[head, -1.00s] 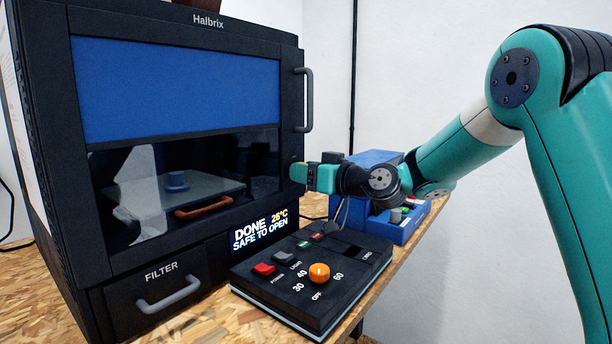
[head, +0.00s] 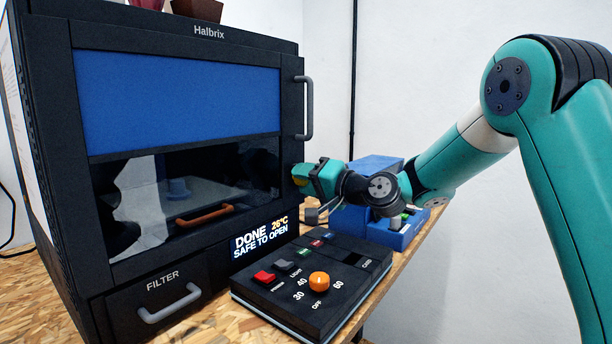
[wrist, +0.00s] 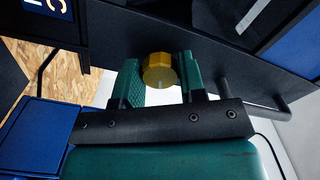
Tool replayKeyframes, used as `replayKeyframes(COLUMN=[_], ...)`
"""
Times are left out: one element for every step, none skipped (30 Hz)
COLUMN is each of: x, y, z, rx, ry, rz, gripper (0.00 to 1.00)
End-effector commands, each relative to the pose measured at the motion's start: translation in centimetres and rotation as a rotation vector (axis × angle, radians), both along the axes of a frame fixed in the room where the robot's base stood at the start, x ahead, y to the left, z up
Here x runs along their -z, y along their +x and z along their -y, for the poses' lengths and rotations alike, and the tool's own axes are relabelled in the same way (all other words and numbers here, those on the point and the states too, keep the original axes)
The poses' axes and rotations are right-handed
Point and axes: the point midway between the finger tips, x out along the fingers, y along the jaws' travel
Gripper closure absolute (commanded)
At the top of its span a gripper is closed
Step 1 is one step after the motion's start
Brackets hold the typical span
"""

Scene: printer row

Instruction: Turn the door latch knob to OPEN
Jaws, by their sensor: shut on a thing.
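The door latch knob (wrist: 158,70) is a yellow faceted knob on the printer's dark front, seen in the wrist view between my two fingers. My gripper (wrist: 160,78) is shut on it, one green finger on each side. In the head view my gripper (head: 304,172) reaches the right edge of the printer's front, below the vertical door handle (head: 309,104), and is tilted. The knob is mostly hidden there by the gripper. No OPEN marking by the knob can be read. The printer door's blue panel (head: 180,95) and dark window are closed.
The display (head: 260,240) reads "DONE 26°C SAFE TO OPEN". A control box (head: 345,255) with an orange dial (head: 319,281) and several switches sits in front. A blue box (head: 370,178) stands behind my wrist. A filter drawer handle (head: 170,303) is low at left.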

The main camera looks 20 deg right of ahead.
Motion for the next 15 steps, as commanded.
replayKeyframes(x=[-0.25, -0.25, -0.26, -0.26, -0.25, -0.25, -0.24, -0.22, -0.21, -0.2, -0.19, -0.17, -0.16, -0.16, -0.15], y=[0.05, 0.05, 0.06, 0.05, 0.05, 0.05, 0.06, 0.06, 0.06, 0.06, 0.06, 0.06, 0.06, 0.06, 0.06], z=[0.12, 0.12, 0.13, 0.14, 0.14, 0.14, 0.14, 0.15, 0.15, 0.15, 0.15, 0.15, 0.15, 0.15, 0.15], rx=[0.003, 0.003, 0.003, 0.003, 0.003, 0.004, 0.004, 0.004, 0.004, 0.004, 0.004, 0.004, 0.004, 0.004, 0.004], ry=[0.031, 0.05, 0.075, 0.093, 0.11, 0.132, 0.148, 0.162, 0.181, 0.193, 0.204, 0.219, 0.228, 0.238, 0.248], rz=[-0.022, -0.035, -0.054, -0.067, -0.079, -0.095, -0.106, -0.117, -0.13, -0.139, -0.147, -0.158, -0.164, -0.17, -0.177], gripper=[0.86, 0.86, 0.86, 0.86, 0.86, 0.86, 0.86, 0.86, 0.86, 0.86, 0.86, 0.86, 0.86, 0.86, 0.86])
